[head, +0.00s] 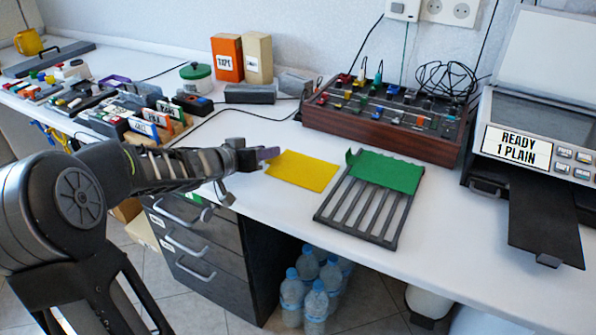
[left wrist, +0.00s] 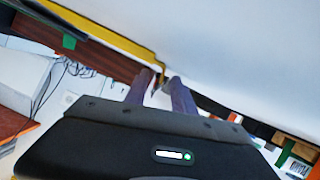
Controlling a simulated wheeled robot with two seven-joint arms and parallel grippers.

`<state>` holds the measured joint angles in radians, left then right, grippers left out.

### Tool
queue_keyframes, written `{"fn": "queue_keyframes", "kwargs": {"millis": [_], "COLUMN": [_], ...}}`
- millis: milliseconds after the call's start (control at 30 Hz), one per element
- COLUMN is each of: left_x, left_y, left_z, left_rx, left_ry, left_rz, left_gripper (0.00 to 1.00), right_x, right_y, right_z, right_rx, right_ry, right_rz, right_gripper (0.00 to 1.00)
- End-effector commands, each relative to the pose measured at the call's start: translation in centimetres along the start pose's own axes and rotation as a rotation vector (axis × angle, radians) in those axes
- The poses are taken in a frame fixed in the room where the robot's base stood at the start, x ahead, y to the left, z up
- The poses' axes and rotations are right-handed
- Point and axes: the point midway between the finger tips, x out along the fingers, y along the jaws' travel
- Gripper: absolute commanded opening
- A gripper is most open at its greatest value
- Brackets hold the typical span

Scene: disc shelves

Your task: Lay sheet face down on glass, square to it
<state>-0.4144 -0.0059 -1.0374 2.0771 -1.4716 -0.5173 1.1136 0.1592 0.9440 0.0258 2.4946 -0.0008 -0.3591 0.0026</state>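A yellow sheet (head: 302,172) lies on the white table near its front edge. A green sheet (head: 388,172) lies over the back of a dark slatted rack to its right; one corner curls up. The scanner glass (head: 545,115) is at the right under a raised lid, with nothing seen on it. My left gripper (head: 268,154) is at the left edge of the yellow sheet. In the left wrist view its purple-grey fingers (left wrist: 161,78) are apart, with the yellow sheet (left wrist: 110,33) edge-on at their tips. Contact is unclear. My right gripper is out of view.
The scanner panel (head: 517,146) reads "READY 1 PLAIN"; a dark tray (head: 543,225) juts out below it. A wooden box of knobs (head: 385,125) stands behind the rack (head: 352,212). Several small items crowd the left table. Clear table lies between rack and scanner.

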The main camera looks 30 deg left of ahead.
Motion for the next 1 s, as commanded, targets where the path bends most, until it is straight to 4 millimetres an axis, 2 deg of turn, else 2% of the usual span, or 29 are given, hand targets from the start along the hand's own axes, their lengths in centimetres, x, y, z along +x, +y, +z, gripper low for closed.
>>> {"fn": "queue_keyframes", "kwargs": {"millis": [433,800,1000], "left_x": [-0.06,-0.06,-0.06], "left_y": [-0.01,-0.01,-0.01], "left_z": [-0.01,-0.01,0.0], "left_rx": [0.0,0.0,0.0], "left_ry": [0.0,0.0,0.0], "left_rz": [0.0,0.0,0.0], "left_gripper": [0.31,0.01,0.0], "right_x": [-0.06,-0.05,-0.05], "right_y": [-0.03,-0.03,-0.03], "right_z": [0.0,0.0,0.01], "right_rx": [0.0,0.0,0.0], "right_ry": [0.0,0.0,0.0], "right_rz": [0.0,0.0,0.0], "right_gripper": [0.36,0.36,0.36]}}
